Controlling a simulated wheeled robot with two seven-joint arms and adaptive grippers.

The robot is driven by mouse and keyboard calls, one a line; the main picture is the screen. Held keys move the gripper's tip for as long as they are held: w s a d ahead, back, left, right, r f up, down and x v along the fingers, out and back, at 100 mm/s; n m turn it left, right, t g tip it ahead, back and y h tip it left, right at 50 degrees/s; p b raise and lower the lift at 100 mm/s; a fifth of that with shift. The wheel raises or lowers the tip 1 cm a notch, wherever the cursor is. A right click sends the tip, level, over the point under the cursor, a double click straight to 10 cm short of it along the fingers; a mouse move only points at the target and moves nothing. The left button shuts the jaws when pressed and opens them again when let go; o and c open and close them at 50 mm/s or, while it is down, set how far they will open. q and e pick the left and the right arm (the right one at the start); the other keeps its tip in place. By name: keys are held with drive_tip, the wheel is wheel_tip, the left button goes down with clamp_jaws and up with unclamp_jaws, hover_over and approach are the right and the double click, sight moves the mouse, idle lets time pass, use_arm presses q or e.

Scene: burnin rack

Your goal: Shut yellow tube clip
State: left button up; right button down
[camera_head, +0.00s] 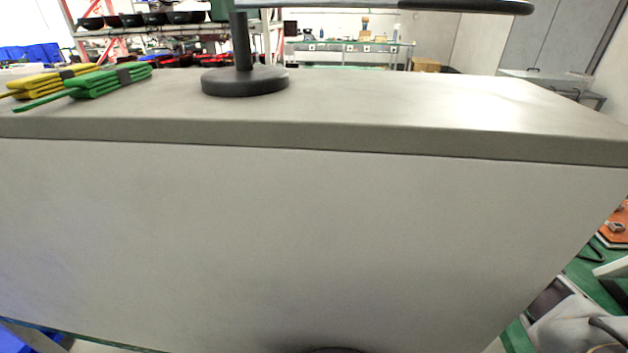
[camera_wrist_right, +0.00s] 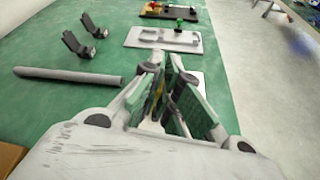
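I cannot pick out a yellow tube clip with certainty. In the right wrist view, a small yellow patch (camera_wrist_right: 154,98) shows among the fingers of my right gripper (camera_wrist_right: 168,72), and I cannot tell what it is. That gripper is over the green mat, its two dark fingertips close together with a narrow gap; whether it holds anything is unclear. Two black clip-like parts, the left one (camera_wrist_right: 77,44) and the right one (camera_wrist_right: 94,26), stand upper left, beyond a grey tube (camera_wrist_right: 68,77). My left gripper is in neither view.
A light grey fixture plate (camera_wrist_right: 135,38) with a green knob (camera_wrist_right: 179,24) lies ahead; a dark tray (camera_wrist_right: 180,13) sits farther. In the head view a grey cabinet (camera_head: 300,220) fills the middle, bearing yellow (camera_head: 40,82) and green (camera_head: 105,82) folded bundles and a black round-based stand (camera_head: 245,83).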

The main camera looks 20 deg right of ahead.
drive_tip(key=shift+w+d+m, duration=0.1)
drive_tip(key=shift+w+m, duration=0.15)
drive_tip(key=shift+m, duration=0.15)
drive_tip(key=shift+g, duration=0.3)
drive_tip(key=c, duration=1.7)
unclamp_jaws()
drive_tip(key=shift+o, duration=0.2)
drive_tip(key=v, duration=1.2)
drive_tip(key=shift+f, duration=0.3)
drive_tip(key=shift+d, duration=0.1)
